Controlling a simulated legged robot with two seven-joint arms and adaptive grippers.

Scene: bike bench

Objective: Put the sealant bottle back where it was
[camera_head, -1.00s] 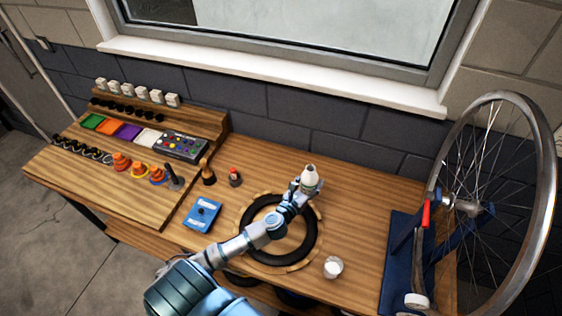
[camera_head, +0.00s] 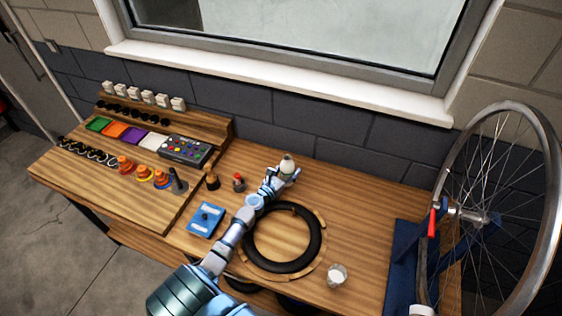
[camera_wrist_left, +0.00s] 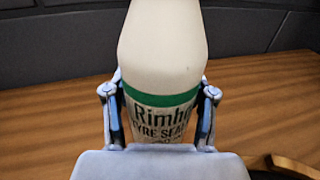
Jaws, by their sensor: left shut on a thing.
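The sealant bottle (camera_head: 287,163) is white with a green band and reads as a tyre sealant label in the left wrist view (camera_wrist_left: 163,55). My left gripper (camera_head: 282,174) is shut on it, with one finger on each side of the label. The bottle is upright, near the back of the bench, behind the black tyre ring. Its base is hidden by the gripper, so I cannot tell whether it touches the wood. My right gripper is not in view.
A black tyre (camera_head: 318,237) lies on a round wooden board. A wheel (camera_head: 548,215) is at right. The back right bench is clear.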

